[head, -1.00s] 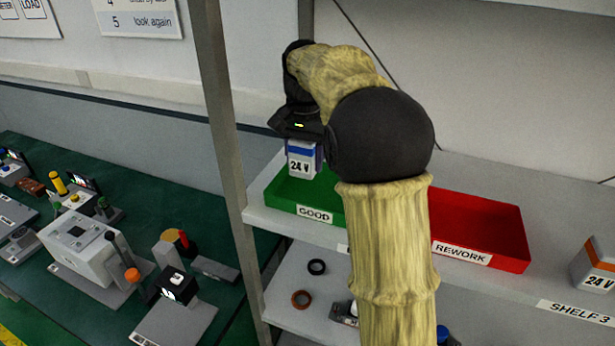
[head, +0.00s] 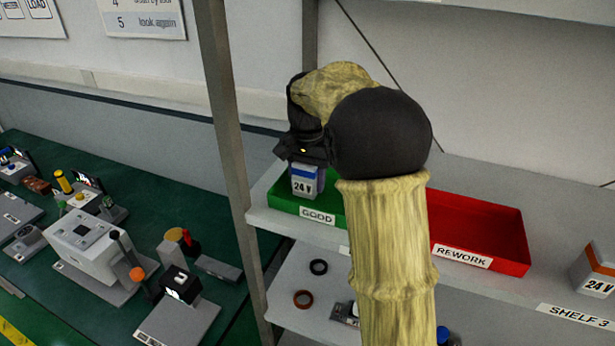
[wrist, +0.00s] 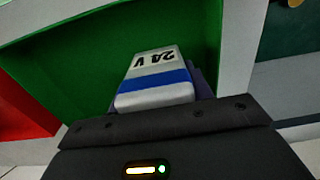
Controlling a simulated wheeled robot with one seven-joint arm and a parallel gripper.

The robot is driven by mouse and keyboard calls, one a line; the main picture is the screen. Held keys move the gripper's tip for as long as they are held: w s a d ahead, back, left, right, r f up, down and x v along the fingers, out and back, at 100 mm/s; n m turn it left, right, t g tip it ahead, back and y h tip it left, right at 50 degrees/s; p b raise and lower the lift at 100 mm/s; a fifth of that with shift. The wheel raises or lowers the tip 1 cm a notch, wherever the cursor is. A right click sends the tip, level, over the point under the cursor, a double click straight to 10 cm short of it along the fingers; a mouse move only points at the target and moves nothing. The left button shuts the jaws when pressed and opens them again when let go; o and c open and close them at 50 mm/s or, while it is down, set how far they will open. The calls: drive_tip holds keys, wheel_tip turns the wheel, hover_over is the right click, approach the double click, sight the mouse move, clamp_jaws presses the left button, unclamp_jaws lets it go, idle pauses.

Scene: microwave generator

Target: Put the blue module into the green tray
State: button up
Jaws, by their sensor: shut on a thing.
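The blue module (head: 304,184) is a white block with a blue band and a "24 V" label. My gripper (head: 304,165) is shut on its top and holds it upright at the green tray (head: 330,219), which is labelled GOOD. In the wrist view the module (wrist: 156,80) sticks out from my gripper (wrist: 165,105) against the green floor of the tray (wrist: 60,70). Whether the module's underside touches the tray floor I cannot tell. My arm hides the right part of the green tray in the head view.
A red tray (head: 480,225) labelled REWORK stands to the right on the same shelf (head: 400,265). An orange-banded 24 V module (head: 597,270) stands at the far right. A shelf post (head: 230,150) rises close to the left of the green tray. Two rings lie on the lower shelf.

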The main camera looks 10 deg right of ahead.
drive_tip(key=shift+f, duration=0.1)
drive_tip(key=o, duration=1.2)
wheel_tip(320, 180, up, 12)
drive_tip(key=shift+r+b, duration=0.1)
drive_tip(key=shift+b, duration=0.4)
